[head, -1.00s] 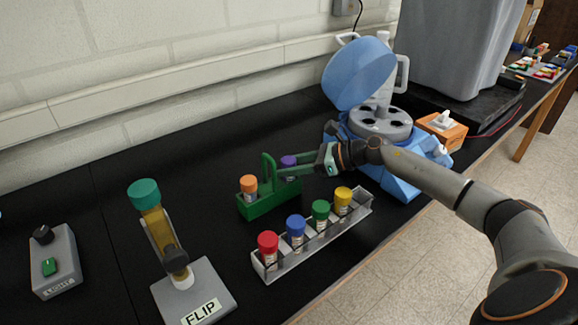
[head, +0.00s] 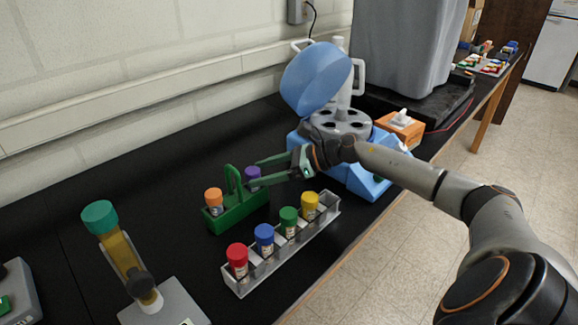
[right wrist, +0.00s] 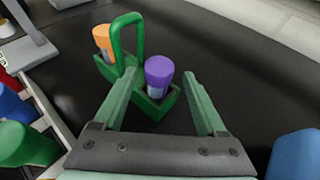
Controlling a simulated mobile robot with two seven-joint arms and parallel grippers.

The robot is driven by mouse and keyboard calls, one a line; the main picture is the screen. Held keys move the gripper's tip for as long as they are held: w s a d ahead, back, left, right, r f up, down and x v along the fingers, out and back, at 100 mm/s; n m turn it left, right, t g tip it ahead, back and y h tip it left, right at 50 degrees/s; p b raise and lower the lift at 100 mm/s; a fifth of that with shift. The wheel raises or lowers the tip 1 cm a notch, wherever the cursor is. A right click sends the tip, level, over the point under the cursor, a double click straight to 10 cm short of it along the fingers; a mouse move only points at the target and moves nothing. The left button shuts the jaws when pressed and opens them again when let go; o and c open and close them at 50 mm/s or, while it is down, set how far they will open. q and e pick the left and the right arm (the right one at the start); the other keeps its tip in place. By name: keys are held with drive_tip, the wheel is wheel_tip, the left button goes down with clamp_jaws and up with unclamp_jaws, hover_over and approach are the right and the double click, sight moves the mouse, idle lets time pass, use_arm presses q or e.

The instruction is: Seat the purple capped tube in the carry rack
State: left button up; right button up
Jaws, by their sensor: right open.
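The purple capped tube (head: 253,174) stands in the right-hand end of the green carry rack (head: 238,217), beyond the rack's handle from the orange capped tube (head: 213,198). In the right wrist view the purple cap (right wrist: 159,68) shows from above, with its tube upright in the green rack (right wrist: 153,106). My right gripper (head: 272,171) is open. Its fingers (right wrist: 160,88) stand apart on either side of the purple tube, with a gap on the right and the left finger close to the rack. My left gripper is not in view.
A clear rack (head: 283,256) with red, blue, green and yellow capped tubes stands in front. A blue centrifuge (head: 365,178) with its lid raised is behind my right gripper. A stand with a teal-capped tube (head: 125,260) is at left. Black bench is clear behind the carry rack.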

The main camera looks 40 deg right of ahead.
drive_tip(key=p+v, duration=0.1)
drive_tip(key=v, duration=0.8)
drive_tip(key=shift+s+d, duration=0.1)
idle(0.8)
